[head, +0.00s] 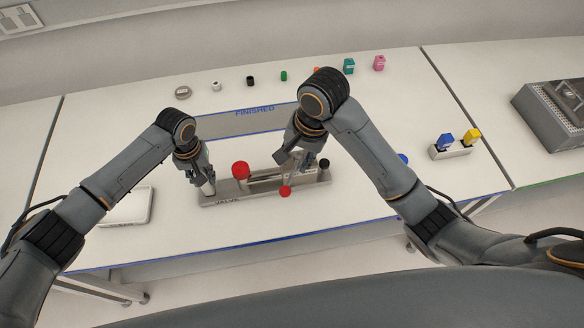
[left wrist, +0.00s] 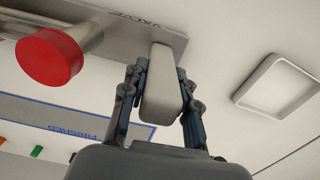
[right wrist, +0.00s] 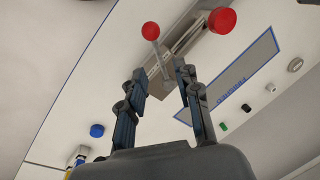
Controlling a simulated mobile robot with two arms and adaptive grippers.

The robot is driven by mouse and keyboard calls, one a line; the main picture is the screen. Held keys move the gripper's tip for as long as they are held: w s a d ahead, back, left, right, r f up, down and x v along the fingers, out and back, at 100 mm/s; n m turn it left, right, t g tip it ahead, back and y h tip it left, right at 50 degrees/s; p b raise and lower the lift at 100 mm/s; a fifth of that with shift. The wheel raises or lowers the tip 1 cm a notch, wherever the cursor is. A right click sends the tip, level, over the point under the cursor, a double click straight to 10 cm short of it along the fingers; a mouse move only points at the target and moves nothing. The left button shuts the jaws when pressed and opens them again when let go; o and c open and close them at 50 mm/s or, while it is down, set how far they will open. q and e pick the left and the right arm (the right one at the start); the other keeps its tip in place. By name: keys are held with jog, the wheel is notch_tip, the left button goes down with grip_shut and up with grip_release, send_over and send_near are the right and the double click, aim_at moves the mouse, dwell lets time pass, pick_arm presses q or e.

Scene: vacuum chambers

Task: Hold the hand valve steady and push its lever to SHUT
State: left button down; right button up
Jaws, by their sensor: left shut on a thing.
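The hand valve is a grey metal base (head: 222,198) marked VALVE, with a large red knob (head: 240,170) and a thin lever ending in a small red ball (head: 285,191). My left gripper (head: 207,182) is shut on the pale grey upright post at the base's left end; the post (left wrist: 162,95) shows between its fingers in the left wrist view. My right gripper (head: 290,158) is above the right half of the valve. In the right wrist view its fingers are apart, and the lever's rod (right wrist: 158,58) shows between and beyond the fingertips; contact cannot be told.
A blue-edged strip marked FINISHED (head: 255,113) lies behind the valve. Several small coloured parts line the back. A white tray (head: 128,208) is at left, a holder with blue and yellow pieces (head: 452,152) at right. The table front is clear.

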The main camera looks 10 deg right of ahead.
pick_arm(q)
jog(key=shift+s+a+f, duration=0.1)
jog(key=shift+s+f, duration=0.15)
jog(key=shift+f, duration=0.05)
pick_arm(e)
jog(key=shift+v, duration=1.65)
pick_arm(q)
jog(key=c, duration=1.1)
grip_release()
jog(key=shift+o, duration=0.8)
jog(key=shift+w, duration=0.3)
pick_arm(e)
jog(key=shift+w+a+f, duration=0.1)
jog(key=shift+w, duration=0.05)
pick_arm(q)
jog(key=shift+r, duration=0.1)
